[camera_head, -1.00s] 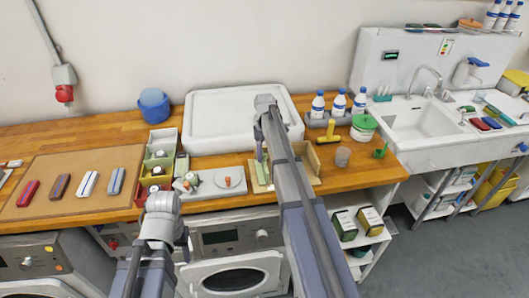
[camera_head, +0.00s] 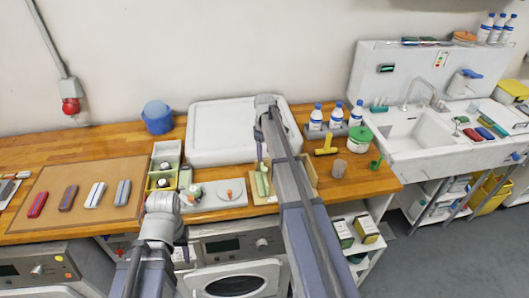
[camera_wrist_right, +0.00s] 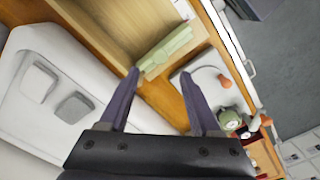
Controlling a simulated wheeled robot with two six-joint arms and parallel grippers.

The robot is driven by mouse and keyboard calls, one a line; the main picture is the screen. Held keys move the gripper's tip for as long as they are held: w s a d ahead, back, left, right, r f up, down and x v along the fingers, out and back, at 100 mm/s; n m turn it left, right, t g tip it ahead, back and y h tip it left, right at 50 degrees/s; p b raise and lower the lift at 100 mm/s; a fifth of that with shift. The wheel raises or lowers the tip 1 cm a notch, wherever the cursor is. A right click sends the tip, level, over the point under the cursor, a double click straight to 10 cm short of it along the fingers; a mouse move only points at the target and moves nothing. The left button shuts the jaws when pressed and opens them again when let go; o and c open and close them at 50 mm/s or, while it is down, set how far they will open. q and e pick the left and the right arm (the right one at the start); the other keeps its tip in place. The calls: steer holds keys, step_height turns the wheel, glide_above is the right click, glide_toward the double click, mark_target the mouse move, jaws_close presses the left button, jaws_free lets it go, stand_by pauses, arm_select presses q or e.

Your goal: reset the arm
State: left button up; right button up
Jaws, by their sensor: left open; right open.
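My left gripper (camera_head: 181,246) is at the end of the arm at lower left in the head view, in front of the counter edge; its fingertips are hard to make out. My right gripper (camera_wrist_right: 158,92) is open in the right wrist view, with nothing between its fingers. It hangs over the counter (camera_head: 365,180) near a wooden tray (camera_wrist_right: 105,32) that holds a pale green rolled item (camera_wrist_right: 165,48). In the head view the right arm hides most of that gripper and part of the tray.
A white basin (camera_head: 215,140) stands behind the right arm. Several coloured cases rest on a brown mat (camera_head: 70,222) at left. Bottles (camera_head: 316,118) and a sink (camera_head: 415,135) are at right.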

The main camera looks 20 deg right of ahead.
steer(key=s+a+f+b, duration=0.3)
steer(key=s+a, duration=0.6)
steer(key=s, duration=0.1)
steer(key=s+a+f+m+b, duration=0.1)
steer(key=s+a+f+b, duration=0.2)
steer(key=s+a, duration=0.6)
steer(key=s+a+f+m+h+b, duration=0.1)
steer(key=s+a+f+b, duration=0.3)
steer(key=s+a, duration=0.5)
steer(key=shift+s+a, duration=0.2)
steer(key=shift+s, duration=0.8)
